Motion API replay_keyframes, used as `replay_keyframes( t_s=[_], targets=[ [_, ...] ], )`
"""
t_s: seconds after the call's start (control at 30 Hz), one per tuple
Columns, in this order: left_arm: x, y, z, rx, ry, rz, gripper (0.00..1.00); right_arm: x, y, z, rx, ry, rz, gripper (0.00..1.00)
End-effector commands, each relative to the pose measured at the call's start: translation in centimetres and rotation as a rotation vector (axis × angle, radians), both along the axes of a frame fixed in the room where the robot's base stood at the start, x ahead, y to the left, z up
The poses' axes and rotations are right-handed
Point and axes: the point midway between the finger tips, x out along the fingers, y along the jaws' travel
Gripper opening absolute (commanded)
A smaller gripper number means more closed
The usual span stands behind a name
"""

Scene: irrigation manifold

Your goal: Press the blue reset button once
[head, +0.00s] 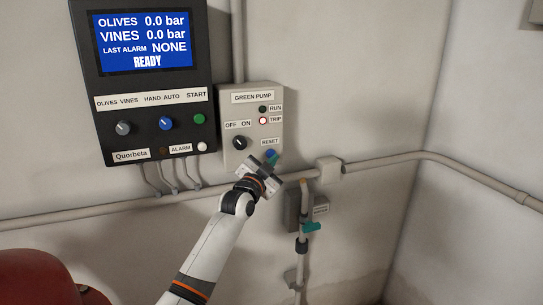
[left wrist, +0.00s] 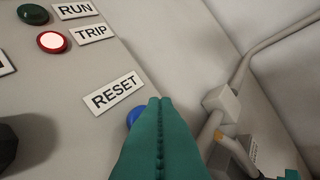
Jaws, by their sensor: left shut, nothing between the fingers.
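The blue reset button (head: 270,154) sits below the RESET label on the grey GREEN PUMP box (head: 235,103). In the left wrist view the blue button (left wrist: 134,115) shows only in part, behind my fingers. My left gripper (head: 271,162) is shut and empty, with its teal fingertips (left wrist: 160,103) right at the button. I cannot tell whether they touch it. The TRIP lamp (head: 263,120) is lit, white with a red rim; it also shows in the left wrist view (left wrist: 52,42). The RUN lamp (head: 263,109) is dark. My right gripper is not in view.
The black Quorbeta panel (head: 150,136) with a blue screen reading READY hangs to the left. A pipe (head: 400,158) with a junction box (head: 329,169) runs along the wall. A teal valve handle (head: 311,227) is lower right. A red tank (head: 40,280) stands at lower left.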

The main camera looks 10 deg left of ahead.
Motion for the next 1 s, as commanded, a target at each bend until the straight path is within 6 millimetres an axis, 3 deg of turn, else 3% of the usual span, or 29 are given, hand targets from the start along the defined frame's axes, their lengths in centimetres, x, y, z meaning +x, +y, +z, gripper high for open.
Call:
replay_keyframes(
  t_s=[1.0],
  targets=[
    [1.0, 0.7, 0.0, 0.0, 0.0, 0.0, 0.0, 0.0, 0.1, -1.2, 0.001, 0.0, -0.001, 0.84]
  ],
)
